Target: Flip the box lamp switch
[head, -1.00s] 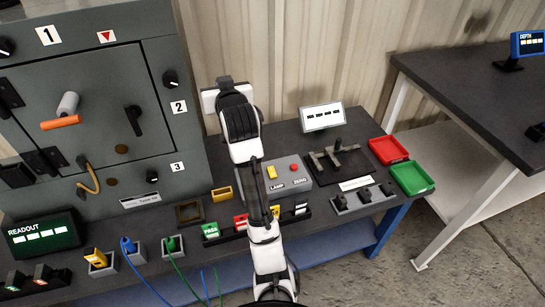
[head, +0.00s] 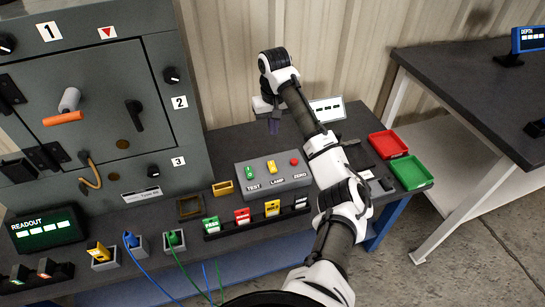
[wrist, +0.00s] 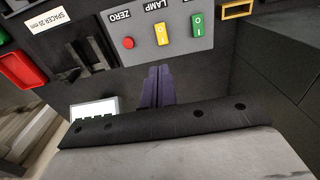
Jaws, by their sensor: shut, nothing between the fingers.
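The grey switch box (head: 270,184) stands on the dark bench. It carries a green TEST switch (head: 250,173), a yellow LAMP switch (head: 272,167) and a red ZERO button (head: 294,161). In the wrist view the yellow LAMP switch (wrist: 162,34) sits between the red button (wrist: 128,43) and the green switch (wrist: 196,25). My gripper (head: 273,127) is above and behind the box, apart from it. Its purple fingers (wrist: 156,86) are together and empty, and show just beyond the box edge near the LAMP switch.
A small display (head: 327,109) stands behind the box to the right. Red (head: 388,144) and green (head: 411,172) trays lie at the bench's right end. A row of coloured pieces (head: 242,216) sits in front of the box. The large grey cabinet (head: 90,110) rises on the left.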

